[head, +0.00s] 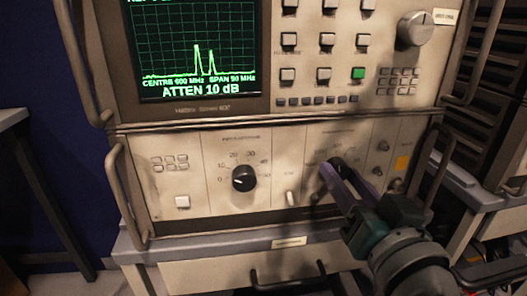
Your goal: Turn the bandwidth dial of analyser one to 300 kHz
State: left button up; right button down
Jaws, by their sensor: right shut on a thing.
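The analyser (160,118) fills the middle of the head view, with a green-trace screen at the top reading ATTEN 10 dB. On its lower panel, right of centre, a black dial (335,161) sits under a small heading that I cannot read clearly; I take it as the bandwidth dial. My right gripper (343,171) reaches up from the lower right and is shut on this dial. Its fingers hide most of the dial, its pointer and part of its scale, so I cannot tell the setting. My left gripper is not in view.
Another black dial (244,178), with a numbered scale, is left of the gripped one. A small pale lever (290,197) stands between them. Metal handles (118,190) flank the panel. A grey ledge (215,243) runs below. Dark racks (485,75) stand at right.

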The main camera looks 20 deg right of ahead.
jog(key=shift+m, duration=1.4)
jog(key=shift+c, duration=2.2)
grip_release()
jog(key=shift+s, duration=0.1)
jog(key=shift+s+a, duration=0.1)
jog(key=shift+s, duration=0.25)
jog(key=v, duration=0.9)
jog(key=shift+p, duration=0.35)
